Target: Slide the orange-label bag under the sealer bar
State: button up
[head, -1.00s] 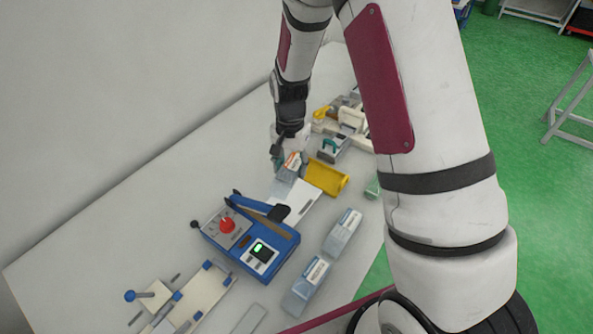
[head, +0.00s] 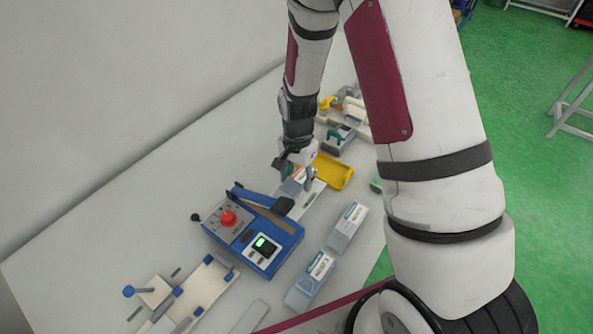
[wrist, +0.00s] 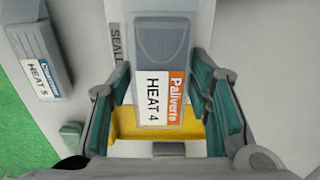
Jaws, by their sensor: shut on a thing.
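The orange-label bag (head: 294,183) is a grey pouch. In the wrist view its label (wrist: 164,98) reads "HEAT 4" beside an orange "Paliverte" strip. My gripper (wrist: 160,88) is shut on the bag, with teal pads along both sides. In the head view my gripper (head: 295,172) holds the bag over the white plate (head: 311,199) at the sealer's upper right end. The blue sealer (head: 270,230) has a red knob and a lit green display. Its blue bar (head: 258,199) ends in a dark tip (head: 284,206), close to the bag. Whether the bag touches the plate is unclear.
Two other bags (head: 347,227) (head: 311,281) lie right of the sealer. A yellow tray (head: 335,171) is just beyond my gripper. A white fixture with blue knobs (head: 190,298) stands at the lower left. The table's left side is clear.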

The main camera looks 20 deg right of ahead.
aim_at(289, 187)
jog(key=shift+a+f, duration=0.1)
jog(key=shift+f, duration=0.6)
jog(key=shift+s+a, duration=0.55)
jog(key=shift+a, duration=0.05)
jog(key=shift+s+a+f+p, duration=0.2)
jog(key=shift+s+a+p, duration=0.2)
jog(key=shift+a, duration=0.4)
jog(key=shift+f, duration=0.2)
jog(key=o, duration=1.1)
jog(key=shift+r, duration=0.2)
